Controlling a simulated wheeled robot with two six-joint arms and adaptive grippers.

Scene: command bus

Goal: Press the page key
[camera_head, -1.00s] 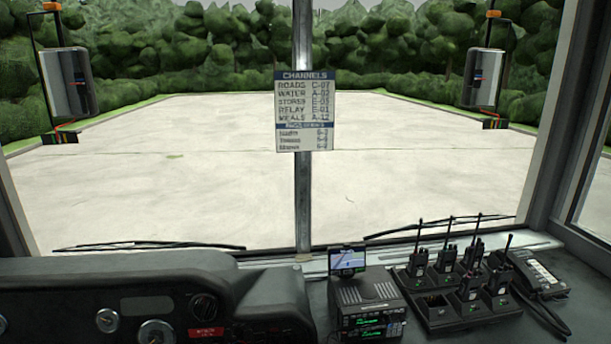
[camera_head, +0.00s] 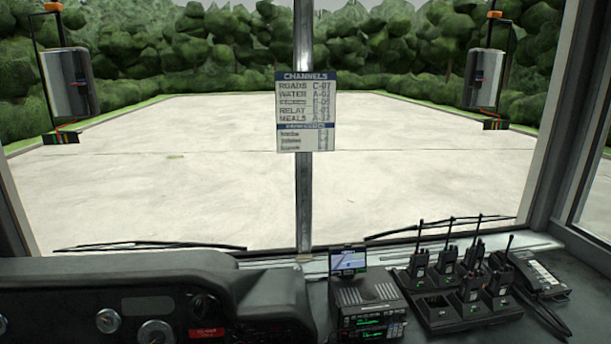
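A black radio unit (camera_head: 366,308) with green lit displays and small buttons stands on the dash at the lower centre. A small screen (camera_head: 348,262) sits at its back edge. A grey keypad handset (camera_head: 540,274) with pale keys and a dark cord lies on the right of the dash. Which key is the page key cannot be read at this size. Neither of my grippers is in view.
A black charging tray (camera_head: 437,316) holds several handheld radios (camera_head: 447,258) with upright antennas, between the radio unit and the keypad handset. The dark driver's dashboard (camera_head: 120,290) fills the lower left. A channel list (camera_head: 306,112) hangs on the windscreen's centre post.

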